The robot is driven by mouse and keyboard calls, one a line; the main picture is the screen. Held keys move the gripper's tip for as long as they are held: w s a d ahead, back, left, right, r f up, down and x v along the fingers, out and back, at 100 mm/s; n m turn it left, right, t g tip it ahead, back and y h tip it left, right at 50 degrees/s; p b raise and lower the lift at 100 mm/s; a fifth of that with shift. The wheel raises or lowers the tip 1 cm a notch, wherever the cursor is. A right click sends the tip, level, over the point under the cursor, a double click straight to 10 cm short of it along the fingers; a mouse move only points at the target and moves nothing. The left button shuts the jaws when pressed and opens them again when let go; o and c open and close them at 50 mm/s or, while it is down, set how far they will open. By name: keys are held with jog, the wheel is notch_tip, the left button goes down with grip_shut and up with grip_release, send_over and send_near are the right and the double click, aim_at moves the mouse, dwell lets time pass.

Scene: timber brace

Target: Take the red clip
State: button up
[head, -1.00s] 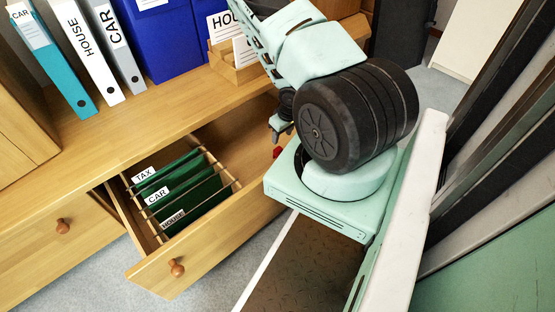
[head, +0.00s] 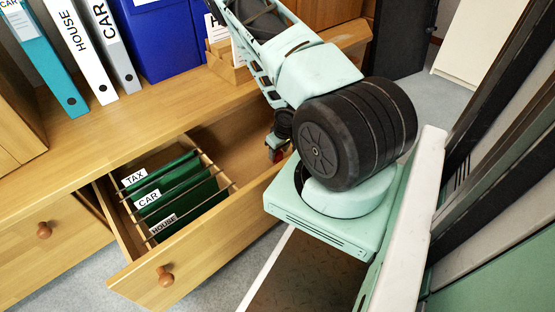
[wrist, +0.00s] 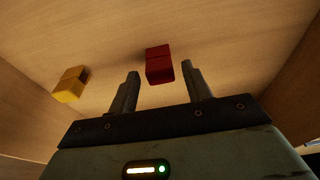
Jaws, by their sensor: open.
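The red clip (wrist: 159,65) shows in the wrist view against a wooden surface, just beyond and between my fingertips. My gripper (wrist: 160,82) is open, with one finger on each side of the line to the clip and nothing between them. In the head view a small patch of red (head: 276,155) shows beside my gripper (head: 278,145) at the right part of the open drawer; my arm hides most of this area. I cannot tell whether the fingers touch the clip.
A yellow clip (wrist: 70,85) lies left of the red one. The open drawer (head: 190,255) holds green hanging files (head: 178,190) labelled TAX, CAR and HOUSE at its left. Binders (head: 110,50) and a wooden card box (head: 228,68) stand on the cabinet top. Drawer walls surround my gripper.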

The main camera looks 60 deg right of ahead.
aim_at(279, 153)
jog(key=c, duration=1.1)
jog(key=shift+o, duration=0.2)
jog(key=shift+r, duration=0.25)
jog(key=shift+r+p, duration=1.3)
jog(key=shift+p, duration=0.25)
notch_tip(279, 153, up, 8)
jog(key=p, duration=0.8)
jog(key=shift+w, duration=0.1)
